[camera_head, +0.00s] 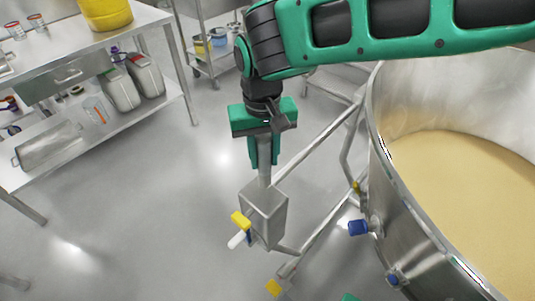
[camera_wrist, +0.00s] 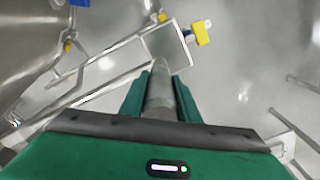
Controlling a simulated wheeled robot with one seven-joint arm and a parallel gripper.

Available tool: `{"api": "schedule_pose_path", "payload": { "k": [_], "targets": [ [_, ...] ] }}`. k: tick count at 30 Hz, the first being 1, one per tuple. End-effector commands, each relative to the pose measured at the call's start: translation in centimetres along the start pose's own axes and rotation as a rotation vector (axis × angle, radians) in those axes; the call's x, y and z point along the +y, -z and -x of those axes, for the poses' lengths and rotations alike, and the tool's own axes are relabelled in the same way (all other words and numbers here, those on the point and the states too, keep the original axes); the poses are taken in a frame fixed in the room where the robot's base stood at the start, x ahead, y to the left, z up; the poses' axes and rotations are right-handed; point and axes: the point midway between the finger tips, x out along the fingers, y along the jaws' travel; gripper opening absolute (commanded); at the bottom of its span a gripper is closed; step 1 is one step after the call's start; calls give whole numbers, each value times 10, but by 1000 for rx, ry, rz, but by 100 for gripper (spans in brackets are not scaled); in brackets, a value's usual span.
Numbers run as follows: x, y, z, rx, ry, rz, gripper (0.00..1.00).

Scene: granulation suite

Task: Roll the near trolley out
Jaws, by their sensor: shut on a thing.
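The near trolley is a round steel bowl (camera_head: 378,150) on a tubular frame (camera_head: 318,150), at the right in the head view. The bowl holds pale yellow powder (camera_head: 470,185). A grey metal box (camera_head: 264,212) stands at the frame's left end, with a short upright post on top. My gripper (camera_head: 264,155) points down and is shut on this post, just above the box. In the wrist view the post (camera_wrist: 160,88) runs between my green fingers to the box (camera_wrist: 168,46). A yellow block and white knob stick out of the box's side. The wheels are mostly hidden.
A steel bench (camera_head: 160,18) with jugs on its lower shelf (camera_head: 80,135) stands at the left. A wire-shelf cart (camera_head: 203,72) with small tubs is at the back. Grey floor (camera_head: 150,200) between bench and trolley is clear.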

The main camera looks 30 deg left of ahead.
Motion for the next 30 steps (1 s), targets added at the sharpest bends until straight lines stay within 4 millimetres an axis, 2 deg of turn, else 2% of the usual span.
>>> {"api": "schedule_pose_path", "payload": {
  "k": [1,3,4,6,22,26,30],
  "targets": [
    [-14,-6,1,-3,13,30,0],
    [-14,-6,1,-4,12,30,0],
    [-14,-6,1,-4,12,30,31],
    [-14,-6,1,-5,11,29,47],
    [-6,-4,1,-5,6,15,47],
    [-6,-3,12,-3,7,15,47],
    [-6,-3,36,-2,8,16,47]
  ]
}}
